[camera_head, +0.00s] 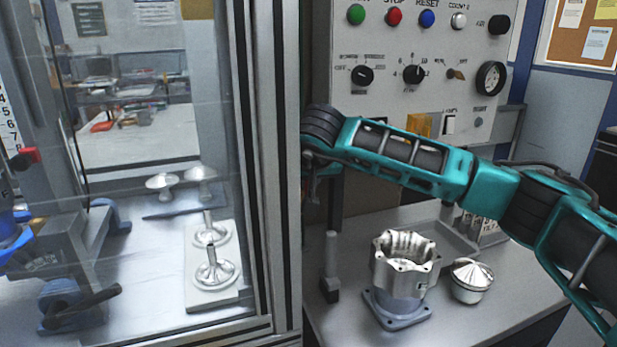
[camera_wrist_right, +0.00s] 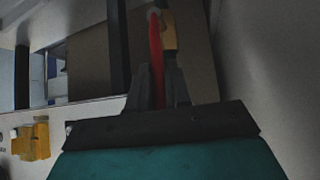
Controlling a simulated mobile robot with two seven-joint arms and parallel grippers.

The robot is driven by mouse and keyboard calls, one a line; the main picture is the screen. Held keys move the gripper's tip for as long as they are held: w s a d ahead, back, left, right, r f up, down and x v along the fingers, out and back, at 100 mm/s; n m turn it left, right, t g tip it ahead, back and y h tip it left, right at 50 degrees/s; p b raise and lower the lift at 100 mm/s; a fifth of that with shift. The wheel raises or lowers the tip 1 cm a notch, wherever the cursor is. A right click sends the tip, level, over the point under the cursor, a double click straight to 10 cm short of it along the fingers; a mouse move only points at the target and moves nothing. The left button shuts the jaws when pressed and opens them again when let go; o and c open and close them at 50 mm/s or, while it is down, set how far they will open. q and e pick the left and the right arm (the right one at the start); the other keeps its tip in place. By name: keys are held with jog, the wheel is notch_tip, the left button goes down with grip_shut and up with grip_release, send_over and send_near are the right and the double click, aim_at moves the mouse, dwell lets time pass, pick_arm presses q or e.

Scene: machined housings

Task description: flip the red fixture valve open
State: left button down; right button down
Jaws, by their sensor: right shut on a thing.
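A thin red lever (camera_wrist_right: 156,58), which I take to be the fixture valve's handle, shows in the right wrist view beside a brass-coloured part (camera_wrist_right: 169,36). My right gripper (camera_wrist_right: 160,75) is shut on the red lever, with a dark finger on each side of it. In the head view my right arm reaches in from the right, and the right gripper (camera_head: 310,180) hangs beside the enclosure's frame. The lever is not clearly visible there. My left gripper is not in view.
A control panel (camera_head: 420,55) with buttons and knobs stands behind my right arm. A machined housing (camera_head: 403,264) and a domed metal part (camera_head: 470,280) stand on the bench below. A glass-sided enclosure (camera_head: 283,230) is on the left, with metal parts on a white plate (camera_head: 212,298).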

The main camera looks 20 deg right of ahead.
jog(key=shift+a, duration=0.1)
jog(key=c, duration=1.2)
grip_release()
jog(key=shift+o, duration=0.2)
jog(key=v, duration=0.7)
jog(key=shift+s+r+b, duration=0.15)
jog(key=shift+s+b, duration=0.05)
jog(key=shift+b, duration=0.15)
